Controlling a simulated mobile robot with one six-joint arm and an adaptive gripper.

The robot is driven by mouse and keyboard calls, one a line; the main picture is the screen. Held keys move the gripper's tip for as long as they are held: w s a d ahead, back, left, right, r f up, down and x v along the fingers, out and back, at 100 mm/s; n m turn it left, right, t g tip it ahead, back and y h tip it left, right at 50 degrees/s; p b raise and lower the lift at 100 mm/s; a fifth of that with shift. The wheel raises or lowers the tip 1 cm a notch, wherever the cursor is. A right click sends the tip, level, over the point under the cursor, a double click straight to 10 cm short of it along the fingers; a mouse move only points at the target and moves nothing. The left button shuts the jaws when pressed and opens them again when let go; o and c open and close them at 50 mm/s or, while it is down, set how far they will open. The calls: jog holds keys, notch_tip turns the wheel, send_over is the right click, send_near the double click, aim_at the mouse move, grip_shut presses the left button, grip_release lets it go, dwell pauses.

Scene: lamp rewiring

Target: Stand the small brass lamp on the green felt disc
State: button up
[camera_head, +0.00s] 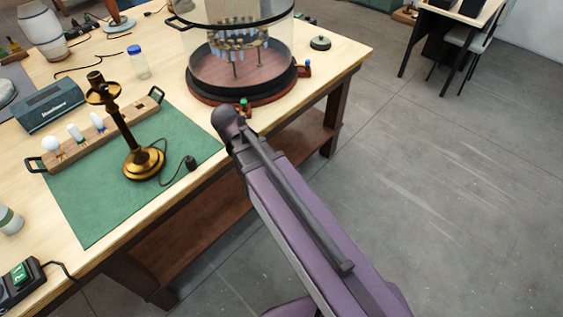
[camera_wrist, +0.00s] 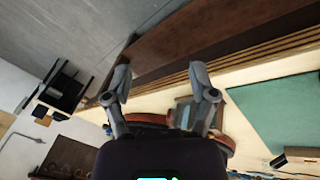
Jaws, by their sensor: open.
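A brass lamp (camera_head: 122,125) without a shade stands upright on a green rectangular mat (camera_head: 80,213) in the head view. Its dark cord runs over the mat to a black plug. A small round dark green piece (camera_head: 320,43) with a knob lies near the table's back right; I cannot tell whether it is the felt disc. My gripper (camera_wrist: 161,82) is open, with nothing visible between its fingers in the wrist view. The mat also shows there (camera_wrist: 275,108), right of the gripper. The lamp is not recognisable in the wrist view.
A glass dome on a red-brown base (camera_head: 245,97) stands at the back of the table. A wooden bulb rack (camera_head: 100,131), a blue-grey box (camera_head: 50,107), a blue-capped jar (camera_head: 138,62) and a green-switched box (camera_head: 18,284) surround the mat. My purple arm is over the front edge.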

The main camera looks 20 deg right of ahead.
jog(key=s+d+f+n+g+y, duration=0.1)
jog(key=s+d+y, duration=0.2)
jog(key=s+d, duration=0.3)
jog(key=d, duration=0.2)
jog(key=shift+d+n+g, duration=0.3)
